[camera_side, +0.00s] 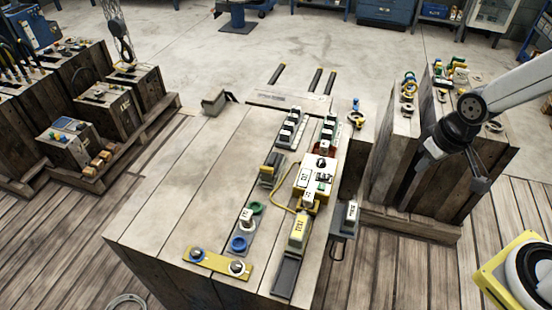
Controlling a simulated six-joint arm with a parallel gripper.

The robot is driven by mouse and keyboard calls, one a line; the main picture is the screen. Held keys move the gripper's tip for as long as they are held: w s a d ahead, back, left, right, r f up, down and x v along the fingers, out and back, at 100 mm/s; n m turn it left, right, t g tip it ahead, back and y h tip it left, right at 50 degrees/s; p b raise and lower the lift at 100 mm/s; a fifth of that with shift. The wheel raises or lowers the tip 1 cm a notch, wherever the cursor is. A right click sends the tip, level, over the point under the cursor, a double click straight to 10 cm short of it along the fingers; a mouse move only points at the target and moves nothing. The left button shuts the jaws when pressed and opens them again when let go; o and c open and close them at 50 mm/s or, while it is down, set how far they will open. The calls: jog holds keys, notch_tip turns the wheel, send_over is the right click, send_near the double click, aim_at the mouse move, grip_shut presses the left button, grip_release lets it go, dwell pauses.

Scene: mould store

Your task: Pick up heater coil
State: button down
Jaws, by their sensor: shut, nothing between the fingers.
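My gripper (424,162) is at the right, at the dark end of my arm, in front of the wooden crates there. It is shut and empty, well to the right of the parts on the large wooden block (175,190). I cannot tell for sure which part is the heater coil. A thin yellow cable (284,192) loops beside a yellow and white unit (314,178).
Crates with small parts (400,125) stand close behind my gripper. Rows of dark-and-white blocks (290,130) and a tall yellow labelled block (298,232) stand on the large block, whose left half is mostly clear. More loaded crates (75,150) are at the left.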

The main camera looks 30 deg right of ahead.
jog(key=c, duration=1.3)
grip_release()
jog(key=o, duration=1.2)
jog(key=shift+w, duration=0.1)
jog(key=m+g+y, duration=0.4)
jog(key=m, duration=1)
send_over(311, 194)
jog(key=d, duration=0.2)
jog(key=f, duration=1.1)
jog(key=w+f, duration=0.1)
jog(key=f, duration=0.4)
jog(key=shift+d+f, duration=0.15)
jog(key=shift+f, duration=0.1)
jog(key=shift+x, duration=3.9)
